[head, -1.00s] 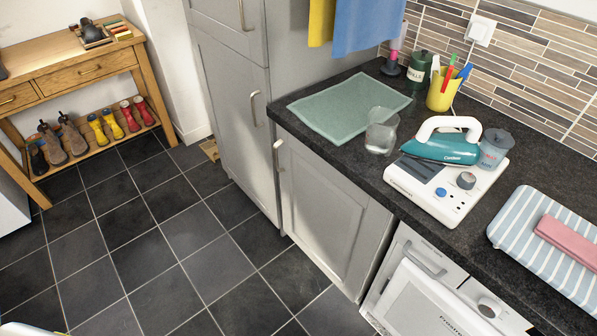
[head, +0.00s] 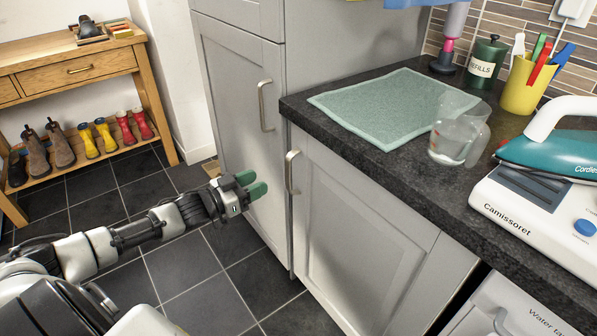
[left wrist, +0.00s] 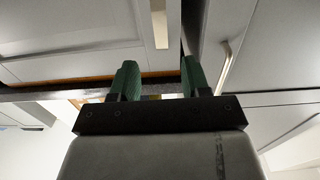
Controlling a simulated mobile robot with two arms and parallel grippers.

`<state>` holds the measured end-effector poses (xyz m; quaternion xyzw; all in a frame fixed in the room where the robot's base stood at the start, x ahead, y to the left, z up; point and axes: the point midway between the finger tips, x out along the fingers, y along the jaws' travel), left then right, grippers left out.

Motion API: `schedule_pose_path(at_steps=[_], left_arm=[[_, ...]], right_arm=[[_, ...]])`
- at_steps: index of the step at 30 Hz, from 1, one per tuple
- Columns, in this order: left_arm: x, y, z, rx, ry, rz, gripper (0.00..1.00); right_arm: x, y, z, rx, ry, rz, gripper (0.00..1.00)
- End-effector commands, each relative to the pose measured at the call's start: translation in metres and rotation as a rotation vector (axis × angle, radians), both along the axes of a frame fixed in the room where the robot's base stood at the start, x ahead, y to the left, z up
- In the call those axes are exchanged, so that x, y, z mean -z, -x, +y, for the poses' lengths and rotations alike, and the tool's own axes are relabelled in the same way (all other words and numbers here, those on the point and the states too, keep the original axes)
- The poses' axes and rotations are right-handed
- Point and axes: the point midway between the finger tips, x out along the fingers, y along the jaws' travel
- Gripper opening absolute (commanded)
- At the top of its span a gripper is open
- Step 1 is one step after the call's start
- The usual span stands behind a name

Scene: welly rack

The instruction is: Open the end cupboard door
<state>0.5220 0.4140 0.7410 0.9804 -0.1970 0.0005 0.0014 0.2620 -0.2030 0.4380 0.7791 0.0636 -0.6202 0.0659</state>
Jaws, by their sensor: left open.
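The end cupboard door (head: 345,225) is a grey panelled door below the dark worktop, and it stands shut. Its silver bar handle (head: 291,172) is upright at the door's upper left edge. My left gripper (head: 252,184) has green fingertips and is open and empty. In the head view it is just left of the handle, apart from it, in front of the tall cabinet. In the left wrist view the open fingers (left wrist: 158,78) have nothing between them, and a bar handle (left wrist: 223,66) lies to their right; I cannot tell which one. My right gripper is not in view.
A tall grey cabinet (head: 225,110) with its own handle (head: 265,105) adjoins on the left. The worktop (head: 390,168) above holds a green mat (head: 385,110), a clear jug (head: 455,140) and an iron station (head: 535,215). The tiled floor (head: 195,290) is clear.

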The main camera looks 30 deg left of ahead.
Motion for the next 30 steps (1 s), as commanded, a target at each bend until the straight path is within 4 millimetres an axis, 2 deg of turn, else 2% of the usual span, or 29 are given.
schedule_pose_path(at_steps=[18,24,30], left_arm=[[-0.001,-0.077,-0.031,-0.004,-0.002,-0.003,0.47],[0.000,-0.093,-0.037,-0.005,-0.001,0.001,0.47],[0.000,-0.097,-0.039,-0.004,-0.003,0.001,0.47]], right_arm=[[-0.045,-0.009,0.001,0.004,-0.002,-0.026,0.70],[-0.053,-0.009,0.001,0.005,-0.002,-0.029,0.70],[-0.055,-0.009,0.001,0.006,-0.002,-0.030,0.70]])
